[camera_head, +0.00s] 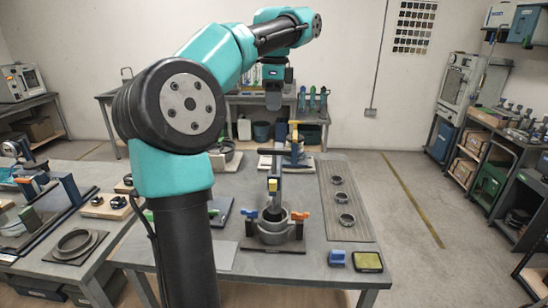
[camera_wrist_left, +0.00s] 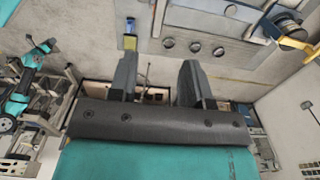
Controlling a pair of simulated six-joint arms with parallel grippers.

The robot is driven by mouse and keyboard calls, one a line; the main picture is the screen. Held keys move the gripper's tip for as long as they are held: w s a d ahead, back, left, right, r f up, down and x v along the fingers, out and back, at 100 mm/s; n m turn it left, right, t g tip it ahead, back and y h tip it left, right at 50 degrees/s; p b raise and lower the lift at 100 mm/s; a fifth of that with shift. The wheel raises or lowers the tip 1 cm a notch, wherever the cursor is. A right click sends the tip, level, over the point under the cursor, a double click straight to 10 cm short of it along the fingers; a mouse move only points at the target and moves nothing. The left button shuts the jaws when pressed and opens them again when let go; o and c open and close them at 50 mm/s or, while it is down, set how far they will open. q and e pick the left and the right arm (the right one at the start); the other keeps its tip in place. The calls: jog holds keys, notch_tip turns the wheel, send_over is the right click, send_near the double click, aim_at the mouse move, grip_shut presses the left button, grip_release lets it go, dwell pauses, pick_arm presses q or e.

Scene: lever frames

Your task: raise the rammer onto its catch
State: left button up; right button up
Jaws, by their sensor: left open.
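The rammer stands near the middle of the table in the head view. An orange clamp (camera_head: 300,216) and a blue one sit on the pot's sides. I cannot make out the catch. My left gripper (camera_head: 273,98) hangs above the handle in the picture, apart from it. In the left wrist view its two fingers (camera_wrist_left: 158,78) are spread, with nothing held. My right gripper is not seen.
A ribbed board (camera_head: 345,200) with three dark rings lies right of the pot. A blue block (camera_head: 337,258) and a yellow-topped pad (camera_head: 368,262) lie at the front edge. A yellow stand (camera_head: 295,150) is behind the rammer. My left arm hides part of the table's left side.

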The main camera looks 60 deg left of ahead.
aim_at(274, 149)
pick_arm(q)
notch_tip(274, 149, down, 17)
jog(key=shift+f, duration=0.1)
dwell(0.6)
grip_shut()
dwell(0.3)
